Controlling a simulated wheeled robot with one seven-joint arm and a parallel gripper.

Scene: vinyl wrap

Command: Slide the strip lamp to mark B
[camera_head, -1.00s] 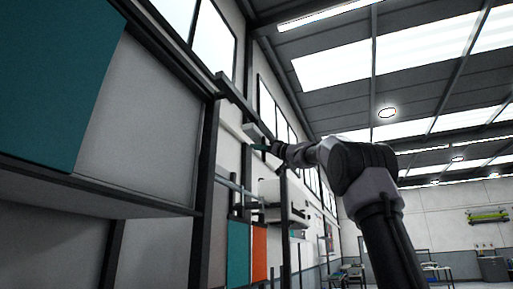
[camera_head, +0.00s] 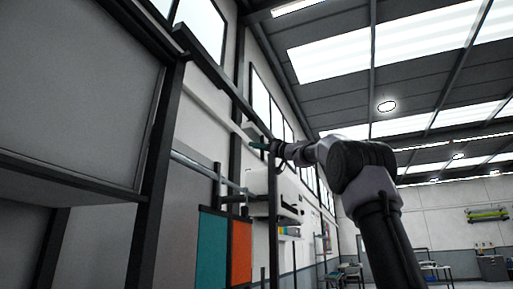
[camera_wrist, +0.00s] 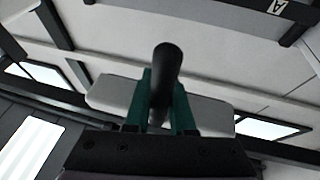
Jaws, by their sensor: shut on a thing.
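The strip lamp is a pale grey bar (camera_wrist: 105,95) in the wrist view, with a dark round handle (camera_wrist: 167,62) standing out from it. My gripper (camera_wrist: 160,98) has green fingers, one on each side of the handle, and is shut on it. In the head view the lamp (camera_head: 251,130) is a small pale block just under a dark overhead rail (camera_head: 215,70), and my gripper (camera_head: 260,146) reaches it from the right. A plate marked A (camera_wrist: 277,6) shows at the top of the wrist view. I see no mark B.
A dark upright post (camera_head: 160,150) and shelf frame stand close at the left. A white box-shaped unit (camera_head: 290,195) on the wall and teal and orange panels (camera_head: 212,245) lie below and beyond the gripper. The hall to the right looks open, with tables far back.

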